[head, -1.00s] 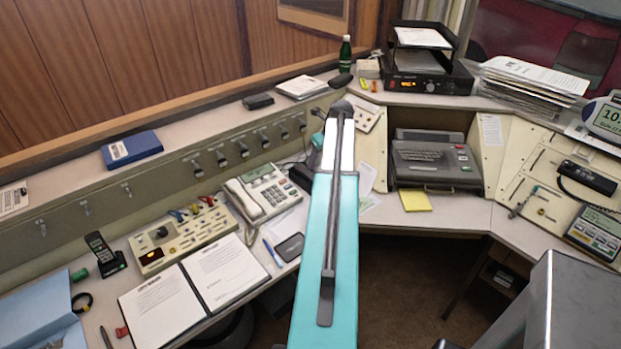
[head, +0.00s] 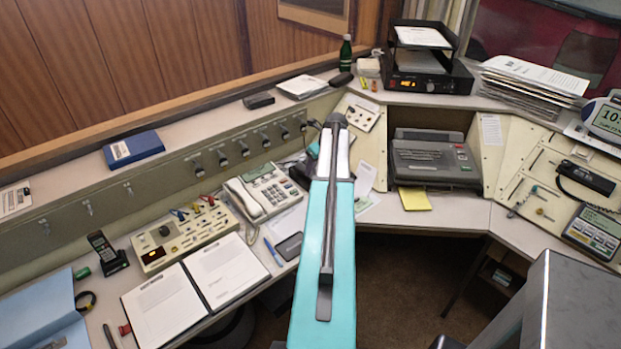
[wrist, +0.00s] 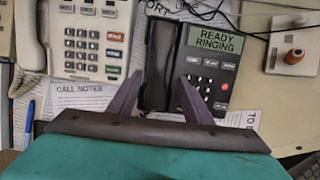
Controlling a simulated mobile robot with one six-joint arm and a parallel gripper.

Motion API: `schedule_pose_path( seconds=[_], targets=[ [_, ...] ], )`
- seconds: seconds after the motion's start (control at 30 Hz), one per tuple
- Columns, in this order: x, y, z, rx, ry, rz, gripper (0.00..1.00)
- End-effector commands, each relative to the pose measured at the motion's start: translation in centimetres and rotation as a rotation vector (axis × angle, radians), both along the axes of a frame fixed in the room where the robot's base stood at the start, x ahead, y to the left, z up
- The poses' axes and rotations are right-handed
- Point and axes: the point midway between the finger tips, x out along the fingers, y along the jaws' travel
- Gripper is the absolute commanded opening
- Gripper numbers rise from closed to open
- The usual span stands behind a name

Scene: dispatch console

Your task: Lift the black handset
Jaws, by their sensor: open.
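The black handset (wrist: 158,65) lies lengthwise on the left side of a black desk phone (wrist: 208,75) in the wrist view. The phone's display reads "READY RINGING". My gripper (wrist: 160,77) is open, with one dark finger on each side of the handset's lower part. I cannot tell whether the fingers touch it or are still above it. In the head view my arm hides the gripper and most of the black phone; a dark part of the phone (head: 300,176) shows left of the arm.
A white phone (wrist: 95,40) stands close on the left, with call-notes paper below. A panel with an orange knob (wrist: 294,56) and cables lies to the right. In the head view, a dark case-like machine (head: 434,160) and another black handset (head: 587,178) are farther right.

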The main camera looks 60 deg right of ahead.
Motion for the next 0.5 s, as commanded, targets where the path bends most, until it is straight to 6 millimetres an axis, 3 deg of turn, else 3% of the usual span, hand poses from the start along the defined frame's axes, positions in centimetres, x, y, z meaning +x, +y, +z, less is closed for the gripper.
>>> schedule_pose_path(
  seconds=[0.5],
  targets=[
    [1.9,-0.5,-3.9,0.001,0.000,0.000,0.45]
  ],
)
